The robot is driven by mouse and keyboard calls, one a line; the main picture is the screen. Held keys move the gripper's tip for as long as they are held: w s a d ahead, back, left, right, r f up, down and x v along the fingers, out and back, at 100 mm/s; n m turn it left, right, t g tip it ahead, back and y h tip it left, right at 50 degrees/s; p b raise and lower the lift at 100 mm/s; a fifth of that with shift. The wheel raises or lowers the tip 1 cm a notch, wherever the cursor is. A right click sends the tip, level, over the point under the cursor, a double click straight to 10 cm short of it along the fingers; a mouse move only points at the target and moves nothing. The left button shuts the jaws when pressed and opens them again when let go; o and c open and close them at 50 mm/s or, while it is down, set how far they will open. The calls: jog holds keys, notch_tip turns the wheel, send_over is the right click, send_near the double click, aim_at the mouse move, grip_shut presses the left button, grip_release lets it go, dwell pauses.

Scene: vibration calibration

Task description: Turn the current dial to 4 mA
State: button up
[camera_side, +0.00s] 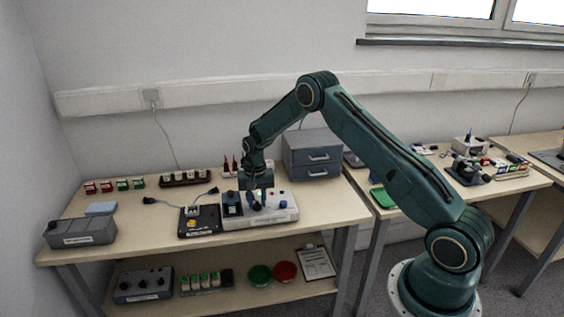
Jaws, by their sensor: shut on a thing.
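A light grey instrument box (285,214) with knobs and small coloured parts on its top stands near the front of the wooden bench. My gripper (256,203) points down over the middle of this box. It is shut on a dial there; the dial is mostly hidden by the fingers. The dial's scale and pointer are too small to read, so its setting does not show. A dark blue block (231,205) sits on the left part of the box, and a blue knob (283,204) is at its right.
A black device (199,228) with a yellow part lies just left of the box. A grey drawer unit (312,144) stands behind right. A grey case (78,233) is at the bench's left. Bench space (130,217) between case and black device is clear.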

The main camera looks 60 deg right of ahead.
jog(key=n, duration=0.4)
jog(key=shift+n, duration=0.3)
jog(key=n, duration=0.4)
jog(key=shift+n, duration=0.3)
jog(key=n, duration=0.4)
jog(key=shift+n, duration=0.3)
jog(key=n, duration=0.4)
jog(key=shift+n, duration=0.3)
jog(key=o, duration=1)
jog(key=shift+r, duration=0.2)
